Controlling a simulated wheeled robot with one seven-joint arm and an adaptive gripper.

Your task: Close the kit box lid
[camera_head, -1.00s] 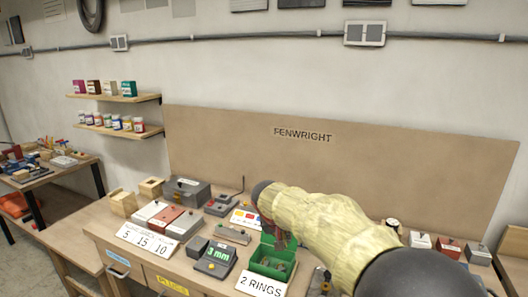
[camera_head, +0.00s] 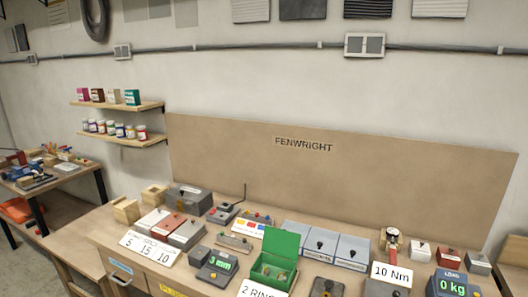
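A small green box (camera_head: 253,272), which seems to be the kit box, stands near the front middle of the bench. Its green lid (camera_head: 281,244) is raised and stands open at the back of the box. Small pale and brownish items lie inside, too small to tell apart. A white "2 RINGS" card (camera_head: 262,291) is at its front, cut off by the lower picture edge. My gripper and arm are not in view.
Three blue-grey bins (camera_head: 322,242) stand behind and right. A dark device (camera_head: 326,288) sits close to the right. A backboard (camera_head: 340,170) rises behind.

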